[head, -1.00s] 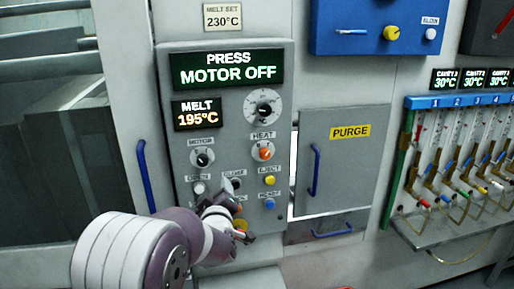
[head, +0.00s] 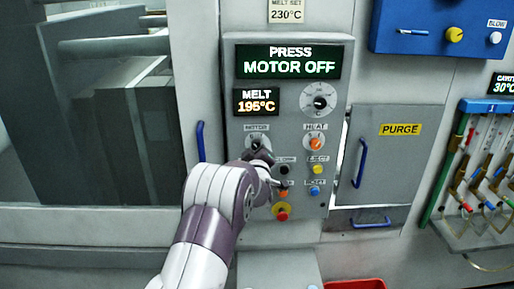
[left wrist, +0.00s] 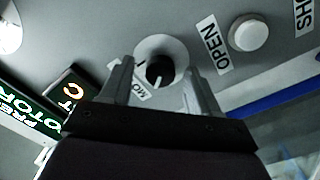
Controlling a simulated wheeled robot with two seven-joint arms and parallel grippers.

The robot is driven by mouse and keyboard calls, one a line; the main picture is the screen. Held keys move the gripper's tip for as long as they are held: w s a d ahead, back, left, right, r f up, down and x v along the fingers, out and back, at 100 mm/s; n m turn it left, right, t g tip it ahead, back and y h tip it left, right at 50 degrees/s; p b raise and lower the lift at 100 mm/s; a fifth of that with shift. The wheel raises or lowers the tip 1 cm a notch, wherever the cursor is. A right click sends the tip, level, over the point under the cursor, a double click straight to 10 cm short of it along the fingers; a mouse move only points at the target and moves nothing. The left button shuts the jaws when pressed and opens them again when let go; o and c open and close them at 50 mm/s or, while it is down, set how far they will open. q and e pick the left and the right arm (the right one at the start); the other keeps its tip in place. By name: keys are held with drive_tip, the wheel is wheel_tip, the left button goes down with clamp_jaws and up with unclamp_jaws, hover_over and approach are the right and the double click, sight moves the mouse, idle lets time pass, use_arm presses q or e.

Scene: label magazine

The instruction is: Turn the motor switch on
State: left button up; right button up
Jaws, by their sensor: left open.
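The motor switch is a black rotary knob with a pale plate; in the head view it (head: 256,142) sits at the left of the panel under the MOTOR label, partly covered by my gripper. In the left wrist view the motor knob (left wrist: 159,70) shows between my fingertips. My left gripper (head: 262,158) is open in front of the knob; its two fingers (left wrist: 160,82) stand on either side of it in the wrist view. I cannot tell whether they touch it. The press display (head: 289,63) reads MOTOR OFF. My right gripper is not in view.
The heat knob (head: 316,143) is right of the motor knob. The yellow eject button (head: 317,168), blue button (head: 314,190) and red stop button (head: 282,212) lie below. The white OPEN button (left wrist: 248,33) is close to my fingers. A purge door (head: 385,160) stands to the right.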

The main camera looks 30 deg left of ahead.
use_arm(q)
drive_tip(key=shift+w+f, duration=0.1)
drive_tip(key=shift+w, duration=0.05)
drive_tip(key=shift+a, duration=0.1)
drive_tip(key=c, duration=1)
drive_tip(key=shift+c, duration=0.2)
drive_tip(key=shift+f, duration=0.1)
drive_tip(key=m+b, duration=0.1)
drive_tip(key=m, duration=1.2)
drive_tip(key=shift+a+g, duration=0.1)
drive_tip(key=shift+g, duration=0.3)
drive_tip(key=shift+m, duration=0.4)
drive_tip(key=shift+r, duration=0.2)
